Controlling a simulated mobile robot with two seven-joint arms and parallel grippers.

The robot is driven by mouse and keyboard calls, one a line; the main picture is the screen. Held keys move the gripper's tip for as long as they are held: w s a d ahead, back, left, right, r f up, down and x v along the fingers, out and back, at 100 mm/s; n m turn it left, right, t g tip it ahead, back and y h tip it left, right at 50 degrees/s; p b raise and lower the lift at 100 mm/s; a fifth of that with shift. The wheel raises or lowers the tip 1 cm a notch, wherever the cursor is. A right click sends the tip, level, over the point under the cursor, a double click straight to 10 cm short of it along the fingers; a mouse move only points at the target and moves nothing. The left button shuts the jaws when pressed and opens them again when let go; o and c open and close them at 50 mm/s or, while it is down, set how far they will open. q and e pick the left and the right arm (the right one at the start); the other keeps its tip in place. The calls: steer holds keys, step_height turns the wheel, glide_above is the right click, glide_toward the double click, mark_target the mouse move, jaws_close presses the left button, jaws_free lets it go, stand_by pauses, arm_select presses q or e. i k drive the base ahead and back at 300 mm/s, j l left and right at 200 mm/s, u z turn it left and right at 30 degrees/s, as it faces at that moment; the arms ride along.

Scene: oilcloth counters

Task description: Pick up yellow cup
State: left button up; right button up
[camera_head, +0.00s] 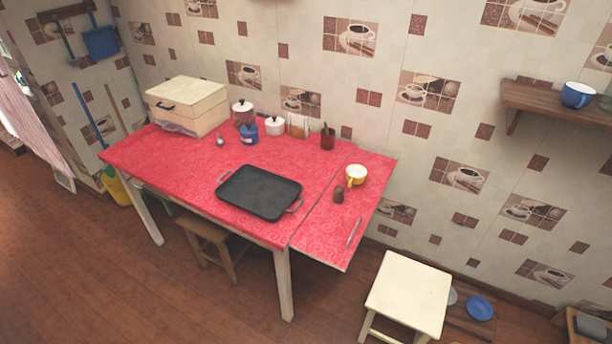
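A yellow cup (355,176) with a pale, whitish inside stands upright near the right end of the red-covered table (230,160), towards its back edge. Neither of my grippers shows in the head view, and nothing is seen touching the cup.
A black tray (259,192) with handles lies left of the cup. A pen-like object (353,233) lies on the table's right front. Canisters and a cream box (187,104) stand at the back. A white stool (408,294) stands right of the table; a wall shelf (552,100) holds a blue cup (576,95).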

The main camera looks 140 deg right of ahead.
mark_target(356, 174)
steer(key=z, duration=5)
steer(key=i+l, duration=0.15)
steer(key=l, duration=0.15)
steer(key=i+l, duration=0.1)
steer(key=l, duration=0.25)
steer(key=i+l+u, duration=0.25)
steer(key=l, duration=0.2)
steer(key=l+u, duration=0.25)
steer(key=l, duration=0.2)
